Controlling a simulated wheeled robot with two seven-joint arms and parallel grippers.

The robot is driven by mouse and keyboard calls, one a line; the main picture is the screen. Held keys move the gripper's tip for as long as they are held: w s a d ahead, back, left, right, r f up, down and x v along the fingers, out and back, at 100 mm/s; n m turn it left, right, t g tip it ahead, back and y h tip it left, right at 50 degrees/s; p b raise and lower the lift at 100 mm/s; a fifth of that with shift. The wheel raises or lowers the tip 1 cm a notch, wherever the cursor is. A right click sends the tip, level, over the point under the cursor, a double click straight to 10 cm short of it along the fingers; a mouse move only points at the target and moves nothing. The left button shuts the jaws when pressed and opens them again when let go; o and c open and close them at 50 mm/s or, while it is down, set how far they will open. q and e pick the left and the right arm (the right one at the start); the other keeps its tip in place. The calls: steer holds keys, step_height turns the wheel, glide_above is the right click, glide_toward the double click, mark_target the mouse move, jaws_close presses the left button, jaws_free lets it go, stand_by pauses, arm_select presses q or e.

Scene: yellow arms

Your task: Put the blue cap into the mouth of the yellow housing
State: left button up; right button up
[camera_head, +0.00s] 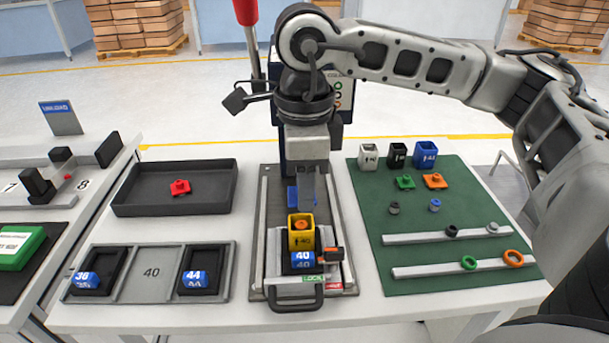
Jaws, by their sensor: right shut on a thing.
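The yellow housing (302,241) stands upright in the fixture at the middle of the table, with a blue "40" block in front of it. Something orange shows in its mouth. My right gripper (305,207) points down just behind and above the housing. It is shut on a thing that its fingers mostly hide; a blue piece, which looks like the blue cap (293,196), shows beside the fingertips. I cannot tell whether it touches the housing. My left gripper is not in view.
The fixture (263,285) has a front handle. At left are a dark tray (128,204) with a red cap (180,187) and a grey tray (152,290) with blue blocks. The green mat (460,250) at right holds housings, caps, rings and rails.

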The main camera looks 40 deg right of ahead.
mark_target(305, 224)
steer(key=shift+f+b, duration=0.7)
steer(key=shift+f, duration=0.65)
steer(key=shift+w+f+b, duration=0.1)
steer(key=shift+f+b, duration=0.65)
steer(key=shift+b, duration=0.05)
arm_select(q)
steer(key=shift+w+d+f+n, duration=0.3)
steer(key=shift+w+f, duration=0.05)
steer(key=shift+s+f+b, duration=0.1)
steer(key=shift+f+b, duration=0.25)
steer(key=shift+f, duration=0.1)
arm_select(e)
steer(key=shift+f, duration=0.3)
steer(key=o, duration=1)
steer(key=shift+o, duration=0.2)
arm_select(q)
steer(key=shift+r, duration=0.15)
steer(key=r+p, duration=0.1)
steer(key=p, duration=0.1)
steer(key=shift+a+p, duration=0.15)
steer(key=shift+p, duration=0.25)
arm_select(e)
step_height(305, 224, up, 16)
